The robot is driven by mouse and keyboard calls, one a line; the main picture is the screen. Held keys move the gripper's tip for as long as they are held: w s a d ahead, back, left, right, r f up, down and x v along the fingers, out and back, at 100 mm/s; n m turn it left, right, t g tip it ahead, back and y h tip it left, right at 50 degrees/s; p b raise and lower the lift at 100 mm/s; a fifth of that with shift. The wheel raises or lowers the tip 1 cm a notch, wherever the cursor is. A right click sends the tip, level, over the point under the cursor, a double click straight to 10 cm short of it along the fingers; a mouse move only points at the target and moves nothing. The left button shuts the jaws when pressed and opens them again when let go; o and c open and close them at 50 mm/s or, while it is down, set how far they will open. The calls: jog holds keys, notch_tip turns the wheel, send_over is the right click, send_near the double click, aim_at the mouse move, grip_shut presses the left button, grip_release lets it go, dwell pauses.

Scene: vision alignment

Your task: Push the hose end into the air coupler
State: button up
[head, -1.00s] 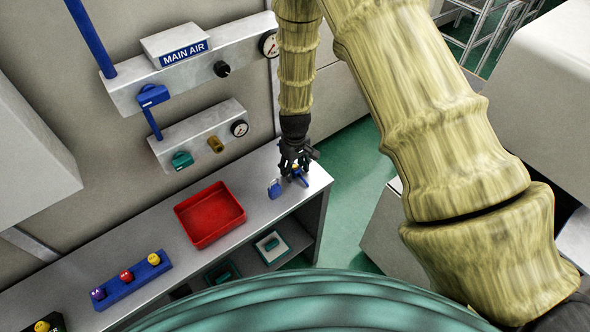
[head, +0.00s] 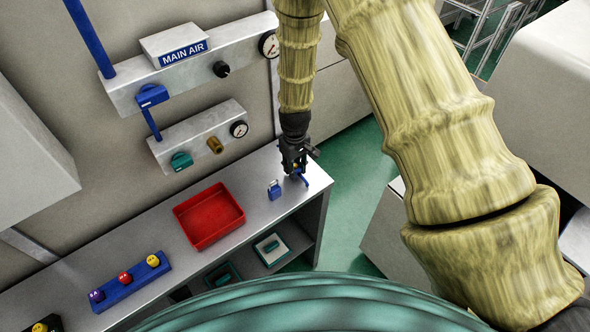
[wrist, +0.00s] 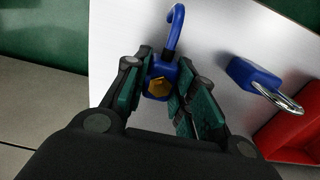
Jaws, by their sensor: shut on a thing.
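The hose end (wrist: 160,78) is a blue body with a brass hex fitting and a curved blue tube. My gripper (head: 295,168) is down at the bench. In the wrist view my gripper (wrist: 164,75) has its green-padded fingers on both sides of the blue body, shut on it. The brass air coupler (head: 215,145) sticks out of the lower grey wall block, up and left of my gripper, with nothing seen in it.
A blue padlock (head: 274,190) with a metal shackle stands close left of the hose end, also in the wrist view (wrist: 252,76). A red tray (head: 208,240) lies further left.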

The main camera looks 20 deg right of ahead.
jog(key=shift+r+b, duration=0.4)
jog(key=shift+r, duration=0.3)
jog(key=s+r+b, duration=0.1)
jog(key=s+b, duration=0.1)
jog(key=s, duration=0.6)
jog(key=s+d+r+b, duration=0.1)
jog(key=s+b, duration=0.2)
jog(key=s, duration=0.5)
jog(key=shift+d+r, duration=0.2)
jog(key=shift+r, duration=0.1)
